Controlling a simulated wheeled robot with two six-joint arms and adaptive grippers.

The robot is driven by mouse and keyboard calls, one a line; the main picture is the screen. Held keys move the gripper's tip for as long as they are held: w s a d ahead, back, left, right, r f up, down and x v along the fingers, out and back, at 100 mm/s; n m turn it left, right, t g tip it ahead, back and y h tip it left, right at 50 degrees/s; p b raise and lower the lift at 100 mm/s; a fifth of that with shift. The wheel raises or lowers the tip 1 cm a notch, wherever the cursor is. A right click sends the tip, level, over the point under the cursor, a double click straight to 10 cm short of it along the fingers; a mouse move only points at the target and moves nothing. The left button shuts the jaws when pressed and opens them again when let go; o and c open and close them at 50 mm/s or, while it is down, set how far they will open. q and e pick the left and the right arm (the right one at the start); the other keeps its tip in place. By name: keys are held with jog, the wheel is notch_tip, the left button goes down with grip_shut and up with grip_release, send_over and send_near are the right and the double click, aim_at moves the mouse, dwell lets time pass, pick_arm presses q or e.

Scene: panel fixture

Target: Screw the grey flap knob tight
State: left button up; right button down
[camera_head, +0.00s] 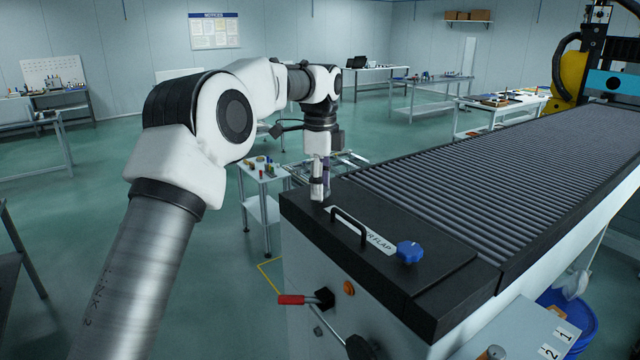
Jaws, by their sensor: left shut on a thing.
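The dark flap (445,275) lies at the near end of the roller conveyor, with a white label ending in "FLAP" and a black bar handle (350,226). My left gripper (318,194) points straight down at the flap's far left corner, its fingers closed low over the surface. The grey knob is hardly visible there; the fingers hide it, and they are shut on it. A blue lobed knob (410,252) sits on the flap right of the label. My right gripper is out of view.
A red-handled lever (291,299) and an orange button (349,288) are on the panel front. A pale ledge marked 1 and 2 (535,335) and a blue bin (575,322) are at the lower right. A small table (262,172) stands behind my arm.

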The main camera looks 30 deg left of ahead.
pick_arm(q)
jog(key=o, duration=1.2)
jog(key=shift+d+f, duration=0.1)
jog(key=shift+f, duration=0.05)
jog(key=shift+c, duration=0.2)
jog(key=shift+r, duration=0.2)
notch_tip(320, 180, up, 7)
jog(key=shift+w+r, duration=0.1)
